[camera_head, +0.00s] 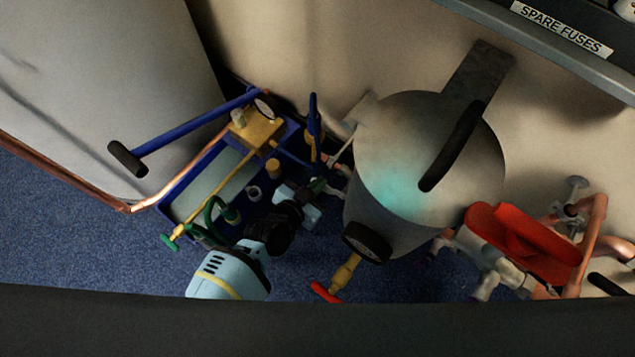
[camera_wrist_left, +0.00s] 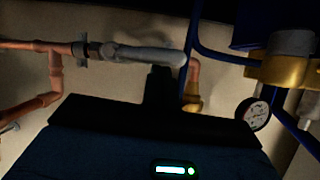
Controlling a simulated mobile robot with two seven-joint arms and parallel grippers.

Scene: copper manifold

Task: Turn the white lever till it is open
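The white lever (camera_wrist_left: 150,55) shows in the left wrist view as a pale grey-white handle. It lies nearly level along a copper pipe, its free end to the right. In the head view a pale lever, likely the same one, shows by the wall (camera_head: 341,150), partly hidden behind the grey tank. My left gripper (camera_head: 318,190) is beside the tank, below that lever. In the wrist view its dark fingers (camera_wrist_left: 161,72) are together as one narrow stem, with the tips just under the lever. I cannot tell whether they touch it. My right gripper is not in view.
The large grey tank (camera_head: 400,170) stands close to my left gripper's right. A blue frame with brass fittings (camera_head: 257,130) and a gauge is to its left. A red handle (camera_head: 522,243) is at the right. Blue floor (camera_head: 70,230) is clear at the left.

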